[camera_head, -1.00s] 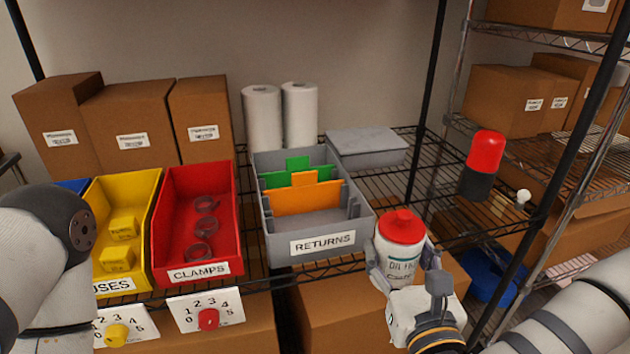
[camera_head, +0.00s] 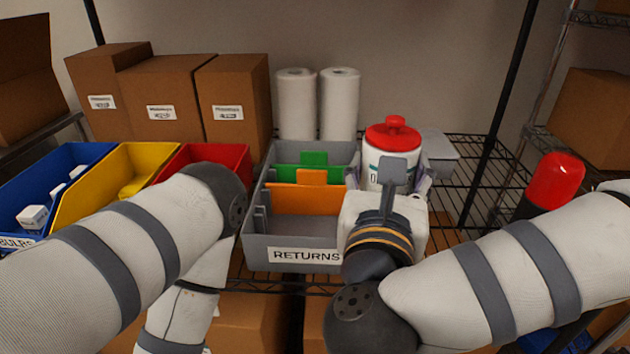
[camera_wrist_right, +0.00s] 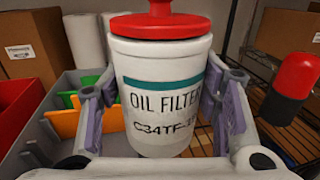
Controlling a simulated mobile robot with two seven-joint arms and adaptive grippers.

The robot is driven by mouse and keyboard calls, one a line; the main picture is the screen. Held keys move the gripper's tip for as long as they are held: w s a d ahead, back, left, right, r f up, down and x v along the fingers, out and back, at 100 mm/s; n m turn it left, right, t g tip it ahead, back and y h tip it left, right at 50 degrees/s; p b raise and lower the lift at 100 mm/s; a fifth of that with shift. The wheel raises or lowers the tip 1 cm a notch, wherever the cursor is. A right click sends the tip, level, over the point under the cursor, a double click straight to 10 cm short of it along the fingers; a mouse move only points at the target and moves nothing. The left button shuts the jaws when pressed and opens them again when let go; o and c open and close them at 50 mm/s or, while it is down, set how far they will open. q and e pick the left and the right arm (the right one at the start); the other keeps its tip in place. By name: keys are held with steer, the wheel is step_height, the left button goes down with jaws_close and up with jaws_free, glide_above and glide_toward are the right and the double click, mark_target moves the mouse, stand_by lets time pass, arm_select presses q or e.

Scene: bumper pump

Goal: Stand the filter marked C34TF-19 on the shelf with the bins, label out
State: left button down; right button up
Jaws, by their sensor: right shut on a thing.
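The filter (camera_head: 391,160) is a white can with a red cap, in the head view just right of the grey RETURNS bin. In the right wrist view the filter (camera_wrist_right: 163,85) is upright, and its label reads OIL FILTER and C34TF-1 with the end cut off by a finger. My right gripper (camera_wrist_right: 160,110) is shut on it from both sides. The filter's base is hidden, so I cannot tell if it touches the shelf (camera_head: 468,190). My left arm crosses the front of the bins; its gripper is out of the picture.
The RETURNS bin (camera_head: 290,240) with green and orange dividers stands left of the filter. Blue (camera_head: 20,190), yellow (camera_head: 75,205) and red (camera_head: 205,152) bins stand further left. A red-and-black cylinder (camera_head: 553,180) is at the right. Wire shelf between is bare.

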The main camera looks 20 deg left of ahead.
mark_target(365, 165)
steer(key=a, duration=0.1)
steer(key=s+a+r, duration=0.1)
steer(key=a, duration=0.1)
steer(key=shift+s+r, duration=0.1)
steer(key=shift+s, duration=0.05)
arm_select(q)
steer(key=shift+s+f+g+b, duration=0.3)
steer(key=shift+s+f+b, duration=0.3)
steer(key=shift+s+f, duration=0.25)
arm_select(e)
steer(key=shift+w+d+f, duration=1.6)
steer(key=shift+d+f, duration=0.15)
steer(key=shift+f, duration=0.4)
steer(key=shift+w+d+f, duration=1.65)
steer(key=shift+d+f, duration=0.1)
steer(key=shift+f, duration=0.45)
steer(key=shift+w+d+f, duration=1.6)
steer(key=shift+d+f, duration=0.15)
steer(key=shift+f, duration=0.4)
steer(key=shift+f, duration=0.2)
steer(key=o, duration=1.7)
arm_select(q)
steer(key=shift+f, duration=0.1)
